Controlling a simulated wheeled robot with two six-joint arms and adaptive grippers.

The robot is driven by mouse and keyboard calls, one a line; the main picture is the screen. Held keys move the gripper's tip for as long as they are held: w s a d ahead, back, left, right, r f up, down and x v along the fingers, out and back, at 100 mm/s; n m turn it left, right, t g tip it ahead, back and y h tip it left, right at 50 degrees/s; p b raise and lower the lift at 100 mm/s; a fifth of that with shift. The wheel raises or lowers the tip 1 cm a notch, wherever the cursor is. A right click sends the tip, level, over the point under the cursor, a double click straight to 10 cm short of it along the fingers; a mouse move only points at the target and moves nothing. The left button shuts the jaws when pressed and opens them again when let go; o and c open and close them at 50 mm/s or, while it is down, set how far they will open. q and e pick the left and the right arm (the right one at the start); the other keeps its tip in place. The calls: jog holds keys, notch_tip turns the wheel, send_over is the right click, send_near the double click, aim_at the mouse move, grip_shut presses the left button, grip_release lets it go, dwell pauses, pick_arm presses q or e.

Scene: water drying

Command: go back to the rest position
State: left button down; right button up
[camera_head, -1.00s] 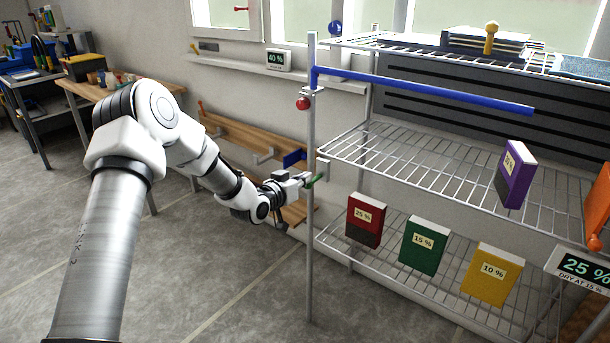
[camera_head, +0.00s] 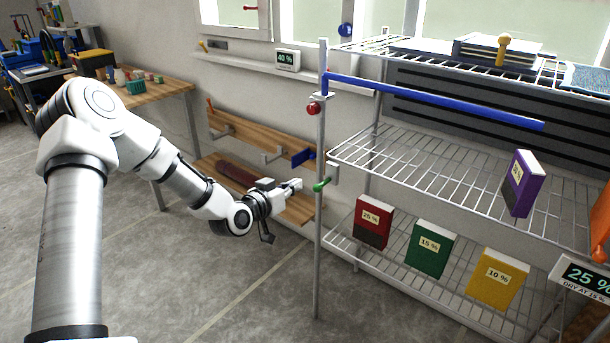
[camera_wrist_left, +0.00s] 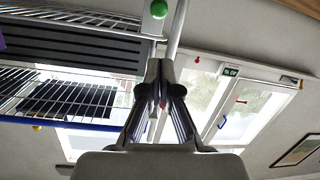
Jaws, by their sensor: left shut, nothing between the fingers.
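My left gripper (camera_head: 293,187) is in front of the wall, just left of the rack's front post (camera_head: 320,230). It is shut and empty, and its fingertips are a little apart from the green knob (camera_head: 321,185) on that post. In the left wrist view my left gripper (camera_wrist_left: 162,100) shows its fingers together, with the green knob (camera_wrist_left: 158,9) beyond them at the top. My right gripper is not in view.
The wire rack (camera_head: 400,150) holds a purple box (camera_head: 522,184) on its middle shelf and red (camera_head: 372,222), green (camera_head: 430,248) and yellow (camera_head: 497,278) boxes below. A blue bar (camera_head: 430,100) runs along it. Wooden wall shelves (camera_head: 250,135) are behind my arm. The floor in front is clear.

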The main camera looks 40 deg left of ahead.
pick_arm(q)
jog(key=s+d+f+m+g+h, duration=0.1)
jog(key=s+d+f+g, duration=0.2)
jog(key=s+d+f, duration=0.45)
jog(key=s+d+f+m+g, duration=0.2)
jog(key=s+d+f+g, duration=0.15)
jog(key=f, duration=0.65)
jog(key=s+d+f+m+g+h, duration=0.1)
jog(key=s+d+f+g, duration=0.2)
jog(key=s+d+f, duration=0.45)
jog(key=s+d+f+n+g+y, duration=0.1)
jog(key=s+f+g, duration=0.2)
jog(key=s, duration=0.5)
jog(key=s+f+g+y, duration=0.1)
jog(key=s+f+g, duration=0.2)
jog(key=s, duration=0.5)
notch_tip(320, 180, up, 12)
jog(key=s+n+p, duration=0.1)
jog(key=p, duration=1.1)
jog(key=shift+s+a+r+n, duration=0.2)
jog(key=shift+s+a+n, duration=0.15)
jog(key=shift+a, duration=0.1)
